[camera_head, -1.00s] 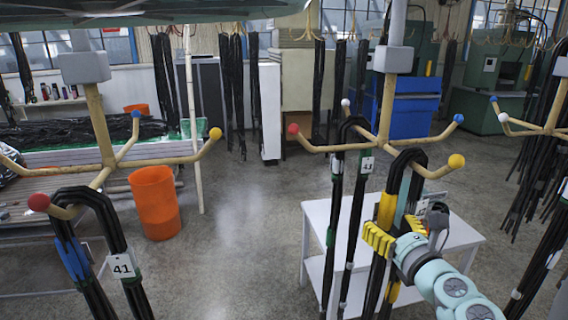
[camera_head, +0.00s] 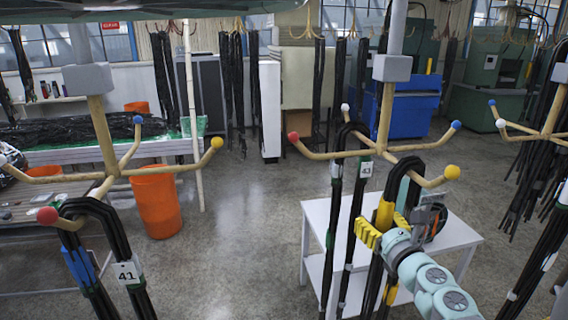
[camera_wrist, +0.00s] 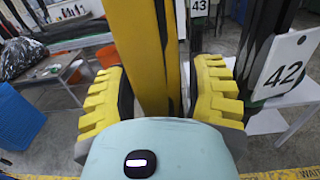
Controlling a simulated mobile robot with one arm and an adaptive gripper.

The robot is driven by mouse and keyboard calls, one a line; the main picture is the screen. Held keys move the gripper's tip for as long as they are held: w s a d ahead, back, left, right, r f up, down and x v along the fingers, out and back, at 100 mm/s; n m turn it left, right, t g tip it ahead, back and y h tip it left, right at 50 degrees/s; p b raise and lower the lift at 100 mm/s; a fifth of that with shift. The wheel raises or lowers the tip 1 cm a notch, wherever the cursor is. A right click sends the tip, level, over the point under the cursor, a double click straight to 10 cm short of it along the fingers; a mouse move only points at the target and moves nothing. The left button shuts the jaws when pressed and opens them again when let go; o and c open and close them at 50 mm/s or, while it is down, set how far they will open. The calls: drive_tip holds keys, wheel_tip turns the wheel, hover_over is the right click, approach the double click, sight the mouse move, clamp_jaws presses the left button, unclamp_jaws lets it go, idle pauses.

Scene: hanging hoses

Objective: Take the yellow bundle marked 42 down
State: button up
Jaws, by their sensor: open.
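The black hose bundle with the yellow band (camera_head: 385,214) hangs over the yellow-balled hook (camera_head: 440,179) of the middle rack. In the wrist view its yellow band (camera_wrist: 137,45) rises between my fingers, and a white tag reading 42 (camera_wrist: 285,68) hangs to the right. My gripper (camera_head: 386,229) has yellow ribbed fingers and is around the yellow-banded strand. In the wrist view my gripper (camera_wrist: 160,98) is open, one finger on each side of the strand. I cannot tell whether either finger touches it.
The bundle tagged 43 (camera_head: 338,170) hangs close behind, left of the yellow one. A white table (camera_head: 316,213) stands beneath. The bundle tagged 41 (camera_head: 112,225) hangs on the left rack, near an orange bin (camera_head: 157,203). Floor between the racks is clear.

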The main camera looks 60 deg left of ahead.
clamp_jaws()
idle(0.8)
